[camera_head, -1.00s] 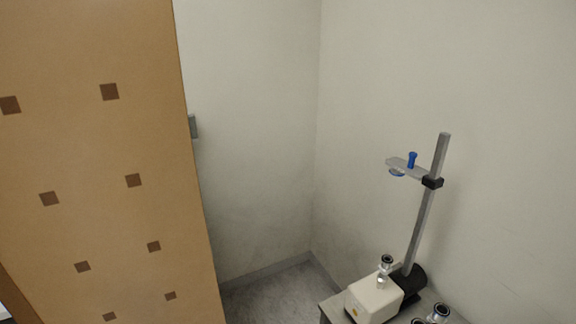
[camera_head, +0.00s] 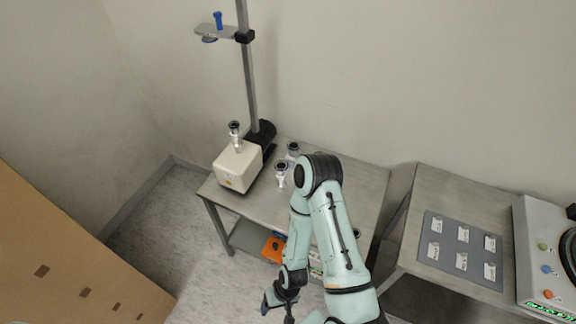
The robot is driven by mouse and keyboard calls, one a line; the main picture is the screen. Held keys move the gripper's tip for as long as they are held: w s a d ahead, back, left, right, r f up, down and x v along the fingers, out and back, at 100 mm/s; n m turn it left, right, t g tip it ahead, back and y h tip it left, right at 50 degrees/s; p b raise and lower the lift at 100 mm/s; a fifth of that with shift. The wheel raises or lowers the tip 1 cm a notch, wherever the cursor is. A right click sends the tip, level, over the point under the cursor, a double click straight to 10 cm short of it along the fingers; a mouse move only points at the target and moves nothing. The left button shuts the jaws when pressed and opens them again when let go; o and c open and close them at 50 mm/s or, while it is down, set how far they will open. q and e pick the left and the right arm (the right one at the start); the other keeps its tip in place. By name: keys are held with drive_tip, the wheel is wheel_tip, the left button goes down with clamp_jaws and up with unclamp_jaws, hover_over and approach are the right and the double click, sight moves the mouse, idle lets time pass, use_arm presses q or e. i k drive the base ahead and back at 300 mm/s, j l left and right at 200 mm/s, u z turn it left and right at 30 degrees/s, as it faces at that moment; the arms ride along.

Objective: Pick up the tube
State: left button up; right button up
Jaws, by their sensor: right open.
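Several things here could be the tube, and I cannot tell which is meant. A small clear piece with a black-ringed top (camera_head: 235,136) stands upright on the white box (camera_head: 238,165) on the left side of the grey table (camera_head: 357,188). Two similar clear pieces with dark round tops, a nearer one (camera_head: 281,174) and a farther one (camera_head: 292,151), stand on the table right of the box. My right arm rises from the bottom, bends over the table and points down. My right gripper (camera_head: 275,303) is open, low in front of the table, and partly cut off. My left gripper is out of view.
A stand pole (camera_head: 247,75) behind the box carries a clamp plate (camera_head: 214,31) with a blue knob. A second table (camera_head: 440,187) at right holds a label panel (camera_head: 461,246) and a machine with buttons (camera_head: 541,254). A brown panel (camera_head: 60,270) fills the lower left.

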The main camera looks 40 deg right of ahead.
sight(281, 167)
drive_tip(key=z, duration=1.2)
